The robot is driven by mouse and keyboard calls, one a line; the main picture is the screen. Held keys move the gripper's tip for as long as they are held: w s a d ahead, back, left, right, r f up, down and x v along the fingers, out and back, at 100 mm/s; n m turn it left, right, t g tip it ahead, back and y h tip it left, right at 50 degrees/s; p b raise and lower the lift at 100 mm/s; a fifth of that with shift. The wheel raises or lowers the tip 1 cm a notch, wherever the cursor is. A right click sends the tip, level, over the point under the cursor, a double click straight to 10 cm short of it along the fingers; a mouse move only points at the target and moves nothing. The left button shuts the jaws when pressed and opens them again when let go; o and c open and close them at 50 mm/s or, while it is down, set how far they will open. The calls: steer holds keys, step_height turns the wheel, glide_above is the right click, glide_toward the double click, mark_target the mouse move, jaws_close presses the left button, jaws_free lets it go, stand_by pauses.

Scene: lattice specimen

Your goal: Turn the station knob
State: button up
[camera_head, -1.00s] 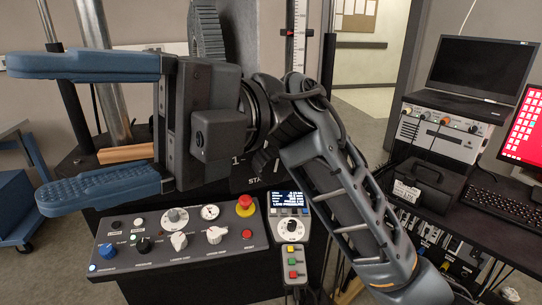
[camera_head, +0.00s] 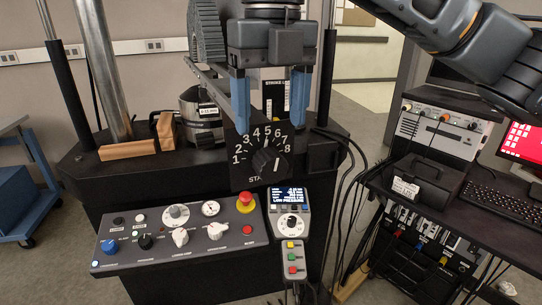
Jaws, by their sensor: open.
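The station knob (camera_head: 268,160) is black and sits on a dark dial plate (camera_head: 246,174) with white numerals 1 to 8 in an arc. The plate is at the front of the black machine, above the control panel. I cannot tell which number the knob points to. My gripper (camera_head: 270,126) is open, its two blue fingers pointing down, spread apart just above the knob in the picture. The fingertips overlap the upper part of the dial plate in view. Nothing is between the fingers, and I see no contact with the knob.
A sloped control panel (camera_head: 180,236) with small knobs and a red emergency button (camera_head: 245,202) lies below left. A handset with a lit screen (camera_head: 290,198) hangs below the dial. Wooden blocks (camera_head: 128,150) rest at left. Cables hang to the right.

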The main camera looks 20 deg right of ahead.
mark_target(277, 160)
steer(key=shift+f+p, duration=0.5)
steer(key=shift+f, duration=3.35)
steer(key=shift+c, duration=0.5)
steer(key=c, duration=0.9)
steer(key=shift+c, duration=0.2)
steer(key=shift+d+f+b, duration=0.1)
steer(key=shift+b, duration=0.3)
steer(key=shift+d+f+y+b, duration=0.1)
steer(key=shift+f+y+b, duration=0.1)
steer(key=shift+y+b, duration=0.95)
steer(key=y+b, duration=0.2)
steer(key=b, duration=0.1)
steer(key=y+b, duration=0.2)
steer(key=shift+d+f, duration=0.1)
steer(key=shift+d, duration=0.15)
steer(key=y+b, duration=0.3)
steer(key=shift+r, duration=0.2)
